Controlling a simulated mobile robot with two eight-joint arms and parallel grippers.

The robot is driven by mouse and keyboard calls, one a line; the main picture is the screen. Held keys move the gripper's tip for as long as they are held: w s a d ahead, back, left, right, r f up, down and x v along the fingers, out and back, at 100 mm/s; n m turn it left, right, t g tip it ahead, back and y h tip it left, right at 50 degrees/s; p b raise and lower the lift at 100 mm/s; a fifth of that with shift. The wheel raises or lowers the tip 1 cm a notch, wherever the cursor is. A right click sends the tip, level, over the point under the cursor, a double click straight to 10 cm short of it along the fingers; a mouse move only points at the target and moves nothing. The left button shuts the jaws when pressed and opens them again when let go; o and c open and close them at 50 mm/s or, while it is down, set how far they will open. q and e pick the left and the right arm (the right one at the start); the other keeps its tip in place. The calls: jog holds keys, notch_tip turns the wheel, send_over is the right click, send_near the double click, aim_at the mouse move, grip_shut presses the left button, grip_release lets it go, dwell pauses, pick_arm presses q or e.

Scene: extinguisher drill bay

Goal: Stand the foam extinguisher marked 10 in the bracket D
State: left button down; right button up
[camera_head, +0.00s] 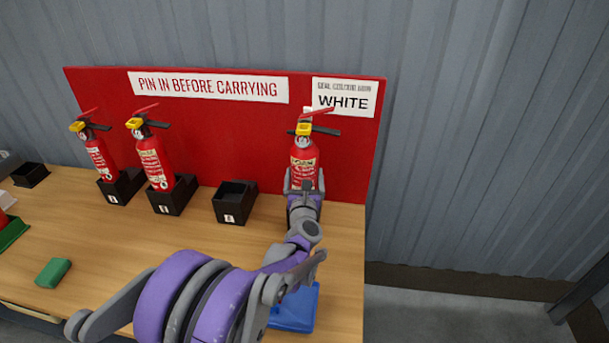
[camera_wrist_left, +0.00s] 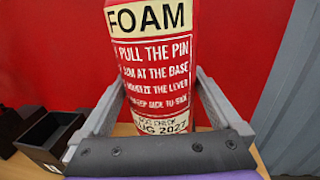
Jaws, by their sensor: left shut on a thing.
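A red foam extinguisher (camera_head: 304,160) with a yellow pin tag and red lever stands upright at the right of the red board. In the left wrist view its label (camera_wrist_left: 152,60) reads FOAM; no number 10 is readable. My left gripper (camera_head: 304,184) is shut around its body, one finger on each side. The extinguisher's foot is hidden behind my gripper, so I cannot tell whether it rests in a bracket. An empty black bracket (camera_head: 235,203) stands to its left, also in the left wrist view (camera_wrist_left: 48,138); its letter is too small to read. My right gripper is not in view.
Two extinguishers (camera_head: 101,158) (camera_head: 154,162) stand in black brackets at left. Another black holder (camera_head: 30,175) is at far left. A green block (camera_head: 53,272) and a blue item (camera_head: 296,310) lie in front. The red board (camera_head: 215,130) closes the back.

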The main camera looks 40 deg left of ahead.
pick_arm(q)
jog(key=shift+f+b, duration=0.55)
jog(key=shift+f, duration=0.2)
dwell(0.7)
dwell(0.3)
grip_release()
jog(key=v, duration=1.1)
